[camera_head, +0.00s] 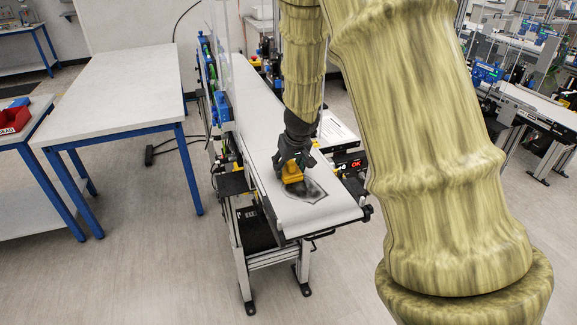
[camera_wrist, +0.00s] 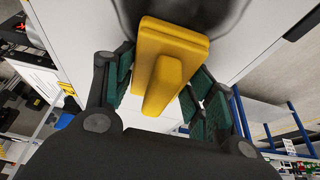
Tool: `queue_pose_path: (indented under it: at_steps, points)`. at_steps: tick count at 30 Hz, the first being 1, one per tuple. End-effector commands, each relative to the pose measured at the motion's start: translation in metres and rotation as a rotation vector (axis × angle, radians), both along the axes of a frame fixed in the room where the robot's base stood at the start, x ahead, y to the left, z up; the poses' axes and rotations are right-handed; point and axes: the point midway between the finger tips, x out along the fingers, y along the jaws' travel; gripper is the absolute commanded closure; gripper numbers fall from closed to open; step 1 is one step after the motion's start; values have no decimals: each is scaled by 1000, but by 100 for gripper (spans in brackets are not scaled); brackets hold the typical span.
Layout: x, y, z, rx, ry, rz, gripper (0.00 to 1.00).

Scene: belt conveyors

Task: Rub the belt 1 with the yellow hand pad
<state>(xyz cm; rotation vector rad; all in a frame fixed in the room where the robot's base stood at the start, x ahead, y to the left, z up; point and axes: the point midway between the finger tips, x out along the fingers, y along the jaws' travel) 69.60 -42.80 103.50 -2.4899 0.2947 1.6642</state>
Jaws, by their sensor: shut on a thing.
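The yellow hand pad (camera_head: 292,172) is held in my gripper (camera_head: 294,160), low over the near end of the white conveyor belt (camera_head: 300,215). In the wrist view the yellow pad (camera_wrist: 165,65) sits between the green-lined fingers of my gripper (camera_wrist: 165,95). A dark grey patch (camera_head: 312,190) lies on the belt beside and under the pad. In the wrist view part of the dark patch (camera_wrist: 190,12) shows beyond the pad. Whether the pad's underside touches the belt is hidden. No belt number is readable.
A white table with blue legs (camera_head: 120,90) stands left of the conveyor. A side table with a red bin (camera_head: 14,118) is at the far left. A box with a red display (camera_head: 355,165) stands right of the belt. Another conveyor (camera_head: 535,108) is at the right.

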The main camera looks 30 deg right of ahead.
Motion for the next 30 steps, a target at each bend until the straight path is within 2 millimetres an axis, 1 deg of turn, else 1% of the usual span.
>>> queue_pose_path:
  at_steps: [1,10,22,30]
  points:
    - [-4,1,-2,1,-1,0,64]
    - [-23,6,0,1,0,-1,64]
    - [-35,8,0,0,0,0,64]
    - [-52,12,-2,-1,-1,1,64]
